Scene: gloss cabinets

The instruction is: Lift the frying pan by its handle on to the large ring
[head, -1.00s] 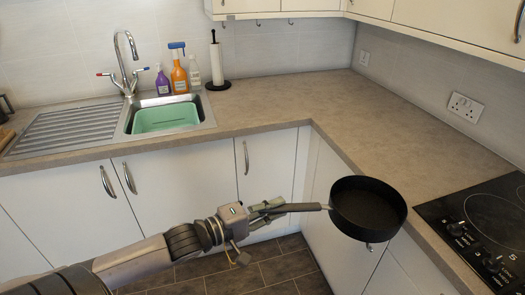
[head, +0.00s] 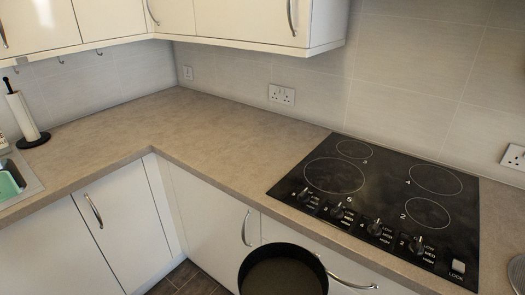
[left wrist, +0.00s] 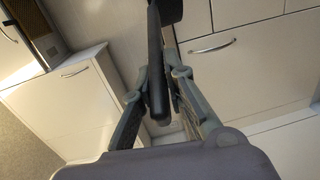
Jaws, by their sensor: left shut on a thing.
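The black frying pan (head: 283,275) is at the bottom edge of the head view, in front of the counter and apart from the hob. It is partly cut off by the frame edge. The large ring (head: 335,175) is the biggest circle on the black hob, at its left, and is bare. In the left wrist view my left gripper (left wrist: 160,74) is shut on the pan's dark handle (left wrist: 155,50). A dark part of the pan (left wrist: 170,10) shows at the top edge there. My left gripper is outside the head view. My right gripper is in no view.
The hob (head: 390,195) has several knobs along its front edge and smaller bare rings. The counter (head: 215,125) left of it is clear. Wall cupboards (head: 250,22) hang above. A paper towel holder (head: 24,118) and the sink edge (head: 14,180) are at far left.

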